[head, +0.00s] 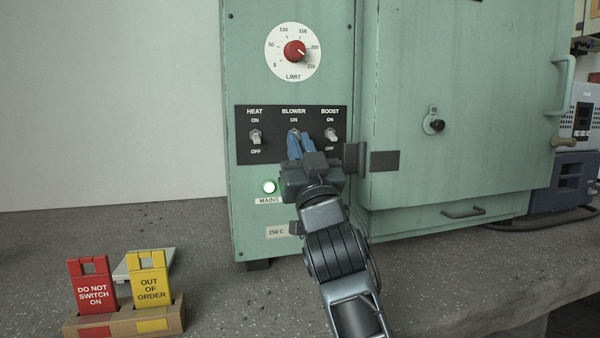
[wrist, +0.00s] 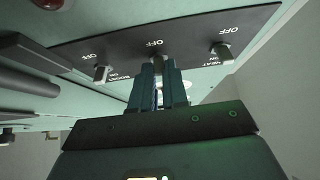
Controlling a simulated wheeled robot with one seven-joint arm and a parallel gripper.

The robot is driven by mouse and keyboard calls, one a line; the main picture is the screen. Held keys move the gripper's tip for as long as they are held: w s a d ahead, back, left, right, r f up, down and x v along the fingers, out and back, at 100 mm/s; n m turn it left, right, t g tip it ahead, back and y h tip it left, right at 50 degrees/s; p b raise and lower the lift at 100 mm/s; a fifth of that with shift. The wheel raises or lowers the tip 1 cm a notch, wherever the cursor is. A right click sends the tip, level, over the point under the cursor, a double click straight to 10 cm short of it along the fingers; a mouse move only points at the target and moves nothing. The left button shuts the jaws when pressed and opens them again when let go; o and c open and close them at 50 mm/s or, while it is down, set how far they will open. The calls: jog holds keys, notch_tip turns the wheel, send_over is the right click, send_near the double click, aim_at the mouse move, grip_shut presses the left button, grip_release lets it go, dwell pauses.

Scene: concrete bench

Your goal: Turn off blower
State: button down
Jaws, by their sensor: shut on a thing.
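The blower switch (head: 293,132) is the middle of three toggles on the black panel (head: 276,158) of the green cabinet. My gripper (head: 299,143) reaches it from below, its blue fingers closed around the lever. In the wrist view, which shows the panel upside down, the fingers (wrist: 158,70) meet at the middle switch, just below its OFF label. The fingers cover most of the lever, so I cannot tell whether it is up or down.
The heat switch (head: 255,137) and boost switch (head: 331,135) stand close on either side. A red limit dial (head: 295,51) is above, a lit mains lamp (head: 269,187) below. Red (head: 91,288) and yellow (head: 151,284) tags stand in a holder at lower left.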

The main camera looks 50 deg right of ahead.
jog(key=shift+w+f+t+h+b, duration=0.1)
jog(key=shift+f+t+h+b, duration=0.3)
jog(key=shift+b, duration=1.05)
jog(key=shift+r, duration=0.2)
jog(key=c, duration=1.1)
grip_release()
jog(key=shift+c, duration=0.2)
jog(key=b+v, duration=0.2)
jog(key=v, duration=0.5)
jog(key=shift+s+f, duration=0.25)
jog(key=shift+s, duration=0.05)
jog(key=shift+a, duration=0.15)
